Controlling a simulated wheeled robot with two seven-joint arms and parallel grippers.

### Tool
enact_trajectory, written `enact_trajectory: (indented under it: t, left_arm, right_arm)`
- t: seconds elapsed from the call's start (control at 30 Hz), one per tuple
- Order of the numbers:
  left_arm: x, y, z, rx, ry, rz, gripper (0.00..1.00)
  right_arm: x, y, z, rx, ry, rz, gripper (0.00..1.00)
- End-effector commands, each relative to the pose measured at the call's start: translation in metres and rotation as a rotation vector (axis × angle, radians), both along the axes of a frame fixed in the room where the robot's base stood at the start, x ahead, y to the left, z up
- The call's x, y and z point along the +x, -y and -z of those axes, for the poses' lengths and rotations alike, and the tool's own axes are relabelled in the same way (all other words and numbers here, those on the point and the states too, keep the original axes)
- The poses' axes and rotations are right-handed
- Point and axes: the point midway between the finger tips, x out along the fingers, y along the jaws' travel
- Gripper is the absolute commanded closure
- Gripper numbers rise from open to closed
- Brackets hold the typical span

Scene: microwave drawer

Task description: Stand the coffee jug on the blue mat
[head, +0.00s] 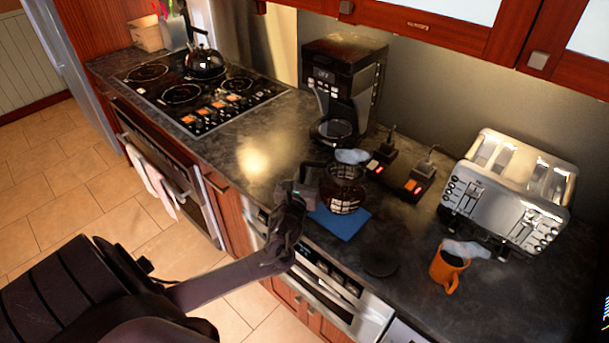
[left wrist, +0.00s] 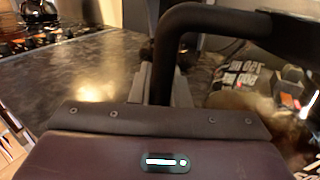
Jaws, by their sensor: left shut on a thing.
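The coffee jug (head: 344,190) is a dark glass jug with a black handle, over the blue mat (head: 340,222). It looks upright; whether its base touches the mat I cannot tell. My left gripper (head: 300,192) is at the jug's left side, shut on its handle. In the left wrist view the black handle (left wrist: 182,40) runs between the fingers, and the jug's glass (left wrist: 245,90) shows to the right. Part of the mat is hidden behind the jug. My right gripper is not in view.
The coffee maker (head: 343,85) stands behind the jug. A black device with red switches (head: 402,178) is close to its right. A toaster (head: 510,190) and an orange mug (head: 448,270) stand further right. A kettle (head: 204,62) sits on the stove. Counter left of the jug is clear.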

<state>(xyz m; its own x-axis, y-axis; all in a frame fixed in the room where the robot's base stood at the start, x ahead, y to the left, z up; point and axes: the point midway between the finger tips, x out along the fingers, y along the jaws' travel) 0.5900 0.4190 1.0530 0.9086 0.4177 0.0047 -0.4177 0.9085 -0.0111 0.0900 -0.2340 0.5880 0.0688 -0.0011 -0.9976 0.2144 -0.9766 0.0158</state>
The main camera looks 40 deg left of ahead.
Motion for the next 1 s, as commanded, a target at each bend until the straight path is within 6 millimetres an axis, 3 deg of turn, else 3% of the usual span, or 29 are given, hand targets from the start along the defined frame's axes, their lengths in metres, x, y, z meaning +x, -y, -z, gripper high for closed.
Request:
enact_trajectory:
  t: [0.23, 0.43, 1.0]
  left_arm:
    - [0.001, 0.0, -0.005, -0.003, 0.008, -0.001, 1.0]
    - [0.0, 0.0, 0.009, -0.002, 0.008, -0.001, 1.0]
    - [0.001, 0.0, 0.047, -0.003, 0.008, -0.001, 1.0]
  right_arm:
    - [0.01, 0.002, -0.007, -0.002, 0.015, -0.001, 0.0]
    - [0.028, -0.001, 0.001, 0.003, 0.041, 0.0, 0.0]
    - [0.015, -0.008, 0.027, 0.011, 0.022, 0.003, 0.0]
